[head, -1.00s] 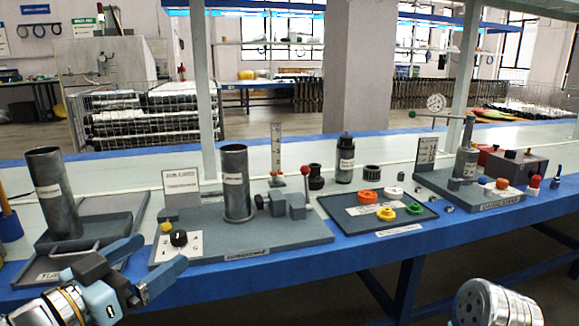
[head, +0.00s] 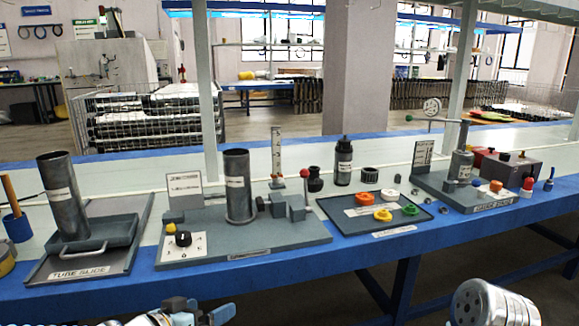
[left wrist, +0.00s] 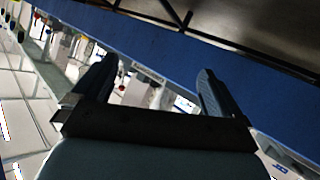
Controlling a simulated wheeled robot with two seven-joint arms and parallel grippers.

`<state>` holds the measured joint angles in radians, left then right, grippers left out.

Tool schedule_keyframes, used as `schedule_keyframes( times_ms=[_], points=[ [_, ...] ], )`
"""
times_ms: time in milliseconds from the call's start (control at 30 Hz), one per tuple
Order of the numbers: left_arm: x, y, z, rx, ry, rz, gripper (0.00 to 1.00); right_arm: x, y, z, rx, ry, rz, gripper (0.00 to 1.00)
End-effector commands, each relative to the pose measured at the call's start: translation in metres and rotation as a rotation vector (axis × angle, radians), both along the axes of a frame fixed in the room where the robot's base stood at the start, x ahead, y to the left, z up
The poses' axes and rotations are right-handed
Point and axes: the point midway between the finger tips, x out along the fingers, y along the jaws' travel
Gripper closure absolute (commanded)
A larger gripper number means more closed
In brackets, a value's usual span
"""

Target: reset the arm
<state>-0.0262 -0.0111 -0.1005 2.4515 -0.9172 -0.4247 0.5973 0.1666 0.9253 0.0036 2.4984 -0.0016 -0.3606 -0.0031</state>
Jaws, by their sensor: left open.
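My left gripper (head: 205,310) is low at the bottom edge of the head view, in front of the table's front edge and below it. In the left wrist view my left gripper (left wrist: 157,80) has its two fingers wide apart with nothing between them. A metal link of my right arm shows at the lower right of the head view. My right gripper is out of view.
The blue table edge (head: 250,275) runs across. On the table are a tube in a grey tray (head: 85,272), a second station (head: 270,243) with a tube and knob, a dark tray (head: 350,222) of coloured rings, and a gauge stand (head: 490,205).

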Motion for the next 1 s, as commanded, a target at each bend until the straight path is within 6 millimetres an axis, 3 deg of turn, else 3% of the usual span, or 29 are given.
schedule_keyframes(
  times_ms=[67,167,200,300,400,500,600,1000],
  points=[
    [0.001,-0.009,-0.055,-0.006,0.152,0.020,0.00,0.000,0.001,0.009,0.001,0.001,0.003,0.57],
    [-0.016,-0.020,-0.137,-0.006,0.374,0.055,0.00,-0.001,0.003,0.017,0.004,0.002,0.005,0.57],
    [-0.029,-0.025,-0.169,-0.003,0.467,0.070,0.00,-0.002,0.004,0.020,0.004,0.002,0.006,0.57],
    [-0.071,-0.036,-0.237,0.008,0.681,0.096,0.00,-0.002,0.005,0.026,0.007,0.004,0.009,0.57],
    [-0.115,-0.046,-0.284,0.022,0.854,0.112,0.00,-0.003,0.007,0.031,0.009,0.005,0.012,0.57],
    [-0.151,-0.053,-0.311,0.035,0.974,0.118,0.00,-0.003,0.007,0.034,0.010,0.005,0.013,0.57],
    [-0.171,-0.057,-0.324,0.041,1.038,0.121,0.00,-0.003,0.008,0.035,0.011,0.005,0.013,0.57],
    [-0.176,-0.058,-0.328,0.044,1.057,0.123,0.00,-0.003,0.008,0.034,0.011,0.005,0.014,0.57]
  ],
)
